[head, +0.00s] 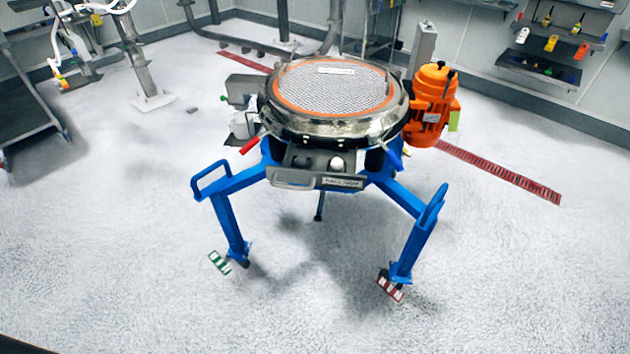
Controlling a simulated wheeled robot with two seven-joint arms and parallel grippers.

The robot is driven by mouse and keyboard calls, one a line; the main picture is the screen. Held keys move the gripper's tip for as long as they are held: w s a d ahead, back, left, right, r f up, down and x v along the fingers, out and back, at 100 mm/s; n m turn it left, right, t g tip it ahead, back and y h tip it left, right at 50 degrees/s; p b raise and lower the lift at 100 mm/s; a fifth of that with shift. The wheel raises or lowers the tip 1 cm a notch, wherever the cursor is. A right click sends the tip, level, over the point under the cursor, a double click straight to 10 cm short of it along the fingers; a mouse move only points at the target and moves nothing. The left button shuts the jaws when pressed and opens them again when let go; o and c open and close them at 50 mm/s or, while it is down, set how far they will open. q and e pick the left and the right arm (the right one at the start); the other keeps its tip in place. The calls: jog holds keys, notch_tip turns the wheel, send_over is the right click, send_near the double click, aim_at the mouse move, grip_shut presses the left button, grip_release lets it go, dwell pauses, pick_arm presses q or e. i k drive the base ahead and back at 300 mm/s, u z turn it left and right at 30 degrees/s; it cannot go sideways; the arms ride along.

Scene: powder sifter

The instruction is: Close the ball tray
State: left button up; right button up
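The ball tray (311,181) is a grey metal drawer at the front of the powder sifter (333,98), below its round steel rim. It sticks out toward me, and light and dark round balls (336,164) show inside. A bar handle (290,184) is on the left of its front face, and a small label (342,182) is on the right. Neither of my grippers is in view.
The sifter stands on a blue frame (228,225) with legs spread toward me. An orange motor (431,105) is on its right side. A red-handled part (250,145) sticks out at left. Shelves (540,66) line the back right wall.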

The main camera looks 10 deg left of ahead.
aim_at(318, 171)
jog(key=u, duration=0.05)
jog(key=k, duration=1.15)
jog(key=z, duration=0.9)
jog(key=i, duration=1.45)
jog(key=u, duration=0.35)
